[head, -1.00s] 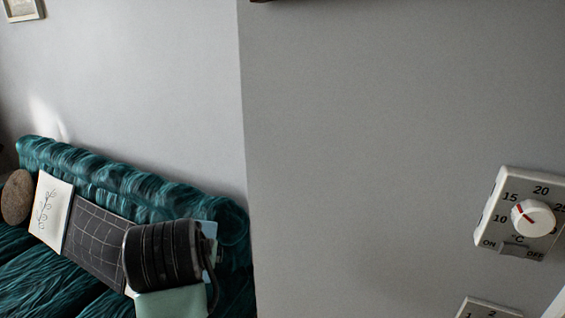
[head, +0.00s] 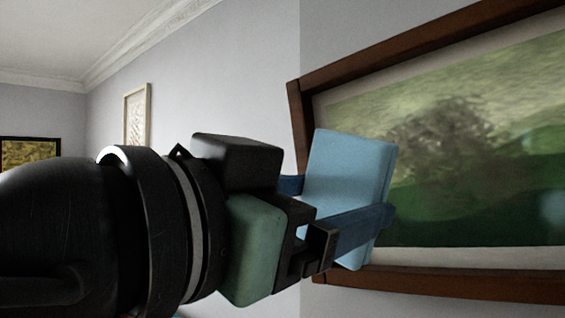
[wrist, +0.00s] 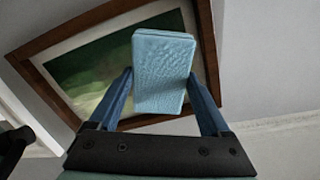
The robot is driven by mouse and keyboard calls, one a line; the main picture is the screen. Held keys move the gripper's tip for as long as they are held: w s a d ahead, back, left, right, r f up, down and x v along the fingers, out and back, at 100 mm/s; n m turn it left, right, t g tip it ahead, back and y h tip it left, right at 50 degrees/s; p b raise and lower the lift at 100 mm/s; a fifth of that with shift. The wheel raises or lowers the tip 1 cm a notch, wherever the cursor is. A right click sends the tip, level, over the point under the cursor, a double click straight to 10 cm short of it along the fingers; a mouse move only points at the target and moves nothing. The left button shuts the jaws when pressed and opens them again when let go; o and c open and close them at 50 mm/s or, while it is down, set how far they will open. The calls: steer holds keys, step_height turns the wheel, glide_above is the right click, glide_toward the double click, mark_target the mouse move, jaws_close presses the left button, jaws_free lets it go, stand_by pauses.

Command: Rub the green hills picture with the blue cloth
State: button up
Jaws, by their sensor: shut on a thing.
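The green hills picture (head: 470,160) hangs on the wall in a brown wooden frame, at the right of the head view. It also shows in the wrist view (wrist: 75,68), behind the cloth. The light blue cloth (head: 345,185) is a flat, thick block in the head view and shows its face in the wrist view (wrist: 163,70). My gripper (head: 340,212) has blue fingers and is shut on the cloth, one finger on each side. The cloth overlaps the picture's left part in the head view. I cannot tell whether it touches the picture.
A small light-framed picture (head: 138,115) hangs on the wall further left. A dark-framed yellowish picture (head: 30,153) hangs at the far left. The wall between (head: 230,90) is bare.

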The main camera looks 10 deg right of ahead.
steer(key=shift+s+d+r, duration=0.25)
steer(key=shift+r, duration=0.25)
steer(key=shift+x, duration=2.75)
steer(key=shift+x, duration=1.05)
steer(key=shift+s+d+r, duration=0.15)
steer(key=shift+s+d, duration=0.35)
steer(key=shift+s, duration=0.2)
steer(key=shift+s+d+r, duration=0.15)
steer(key=shift+s+d, duration=0.3)
steer(key=shift+s, duration=0.25)
